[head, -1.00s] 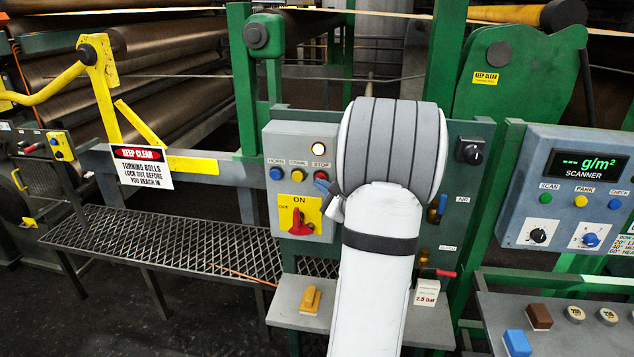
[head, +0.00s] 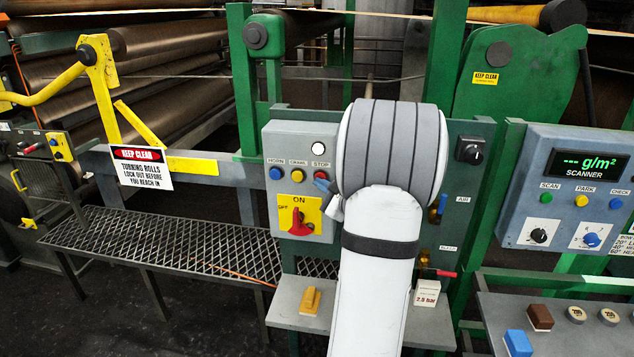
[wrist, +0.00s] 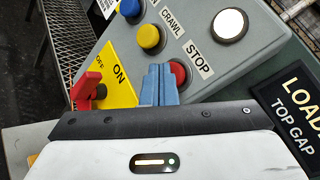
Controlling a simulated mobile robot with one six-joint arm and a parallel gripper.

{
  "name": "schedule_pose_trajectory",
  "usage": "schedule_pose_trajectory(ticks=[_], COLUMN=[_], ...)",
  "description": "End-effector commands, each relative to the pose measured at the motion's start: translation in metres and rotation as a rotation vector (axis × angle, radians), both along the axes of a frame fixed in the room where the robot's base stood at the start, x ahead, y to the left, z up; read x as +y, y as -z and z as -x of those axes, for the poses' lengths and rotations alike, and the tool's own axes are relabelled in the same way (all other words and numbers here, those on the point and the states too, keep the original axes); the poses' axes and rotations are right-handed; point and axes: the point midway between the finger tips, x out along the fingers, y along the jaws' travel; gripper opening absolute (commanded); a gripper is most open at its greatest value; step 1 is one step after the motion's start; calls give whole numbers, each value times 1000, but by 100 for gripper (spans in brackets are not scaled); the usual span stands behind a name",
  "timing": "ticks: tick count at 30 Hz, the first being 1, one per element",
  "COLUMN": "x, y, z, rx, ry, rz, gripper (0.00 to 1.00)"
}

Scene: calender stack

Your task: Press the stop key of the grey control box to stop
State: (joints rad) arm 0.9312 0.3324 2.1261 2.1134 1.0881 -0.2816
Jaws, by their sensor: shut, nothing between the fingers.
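The grey control box (head: 270,150) stands left of my arm in the head view. It carries a blue horn key (head: 276,173), a yellow crawl key (head: 297,175) and a red stop key (head: 320,175). In the wrist view the stop key (wrist: 178,73) is partly hidden behind my gripper's blue fingertips (wrist: 160,82). The fingers are shut and empty, directly in front of the key's left side. I cannot tell whether they touch it. In the head view my gripper (head: 323,187) shows just below the key, mostly hidden by my wrist.
A round white lamp (wrist: 230,25) sits above the stop key. A red rotary switch (wrist: 88,90) on a yellow ON/OFF plate (wrist: 118,82) is close left of my fingers. A "LOAD TOP GAP" plate (wrist: 295,100) is at right. A shelf (head: 290,290) lies below.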

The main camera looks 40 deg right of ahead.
Motion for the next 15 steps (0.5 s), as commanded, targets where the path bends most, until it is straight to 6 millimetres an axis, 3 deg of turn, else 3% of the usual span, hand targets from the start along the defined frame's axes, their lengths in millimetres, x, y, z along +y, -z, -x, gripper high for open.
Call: schedule_pose_trajectory(ticks=[15], x=[12], y=[0], z=[10], rx=[0], ry=[0], rz=[0], gripper=[0])
